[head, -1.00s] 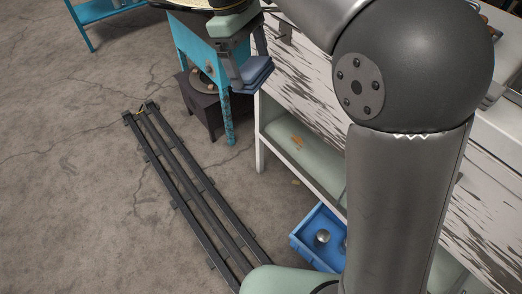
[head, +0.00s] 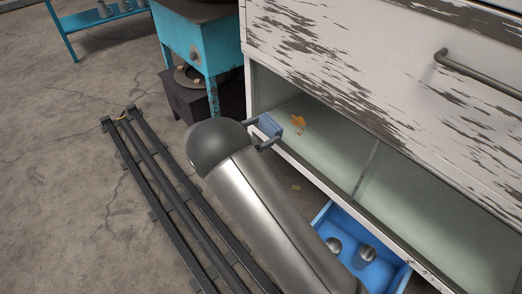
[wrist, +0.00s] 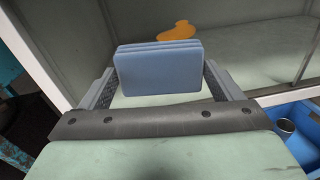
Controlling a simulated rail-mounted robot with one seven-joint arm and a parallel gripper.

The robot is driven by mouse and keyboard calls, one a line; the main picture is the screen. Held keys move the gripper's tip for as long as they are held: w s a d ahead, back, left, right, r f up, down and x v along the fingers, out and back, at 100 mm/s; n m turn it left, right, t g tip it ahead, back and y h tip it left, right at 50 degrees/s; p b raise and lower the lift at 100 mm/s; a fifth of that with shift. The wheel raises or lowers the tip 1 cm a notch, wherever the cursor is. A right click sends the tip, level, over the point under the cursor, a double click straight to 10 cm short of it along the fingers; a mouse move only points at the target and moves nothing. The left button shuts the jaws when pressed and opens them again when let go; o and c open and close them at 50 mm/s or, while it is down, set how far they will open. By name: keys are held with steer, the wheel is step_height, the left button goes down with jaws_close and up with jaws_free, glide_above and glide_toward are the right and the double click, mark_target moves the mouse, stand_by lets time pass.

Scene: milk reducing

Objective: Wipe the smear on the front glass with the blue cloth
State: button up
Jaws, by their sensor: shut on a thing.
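The blue cloth (head: 269,124) is a folded pad held upright between the fingers of my gripper (head: 264,134). In the wrist view the cloth (wrist: 158,72) fills the gap between the two fingers of my gripper (wrist: 160,82). The smear (head: 298,122) is an orange-yellow patch on the pale green front glass (head: 335,148) of the white cabinet. It lies just right of the cloth in the head view. In the wrist view the smear (wrist: 176,32) shows beyond the cloth's top edge, its lower part perhaps hidden. I cannot tell whether the cloth touches the glass.
A blue crate (head: 402,277) with metal cups stands below the glass at the right. The peeling white cabinet front (head: 370,60) with a bar handle rises above. A teal stand (head: 190,48) and a dark box are left of the glass. Dark rails (head: 160,190) lie on the floor.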

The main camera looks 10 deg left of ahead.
steer(key=shift+n+t+y, duration=0.3)
steer(key=shift+t, duration=0.4)
steer(key=shift+w+d+f+b, duration=0.25)
steer(key=shift+w+d+f, duration=0.3)
steer(key=shift+w, duration=0.25)
steer(key=shift+w+d+f+b, duration=0.2)
steer(key=shift+w+d+f, duration=0.25)
steer(key=shift+w+d, duration=0.35)
steer(key=shift+w+d+f+b, duration=0.25)
steer(key=shift+w+d+f, duration=0.25)
steer(key=shift+w, duration=0.35)
steer(key=shift+x, duration=0.95)
steer(key=shift+s+d+r+p, duration=0.1)
steer(key=shift+s+d+p, duration=0.3)
steer(key=shift+s+d, duration=0.25)
steer(key=shift+s+d+p, duration=0.35)
steer(key=shift+s+d, duration=0.3)
steer(key=shift+s, duration=0.1)
steer(key=shift+s+d+p, duration=0.7)
steer(key=shift+s+d, duration=0.45)
steer(key=shift+d, duration=0.3)
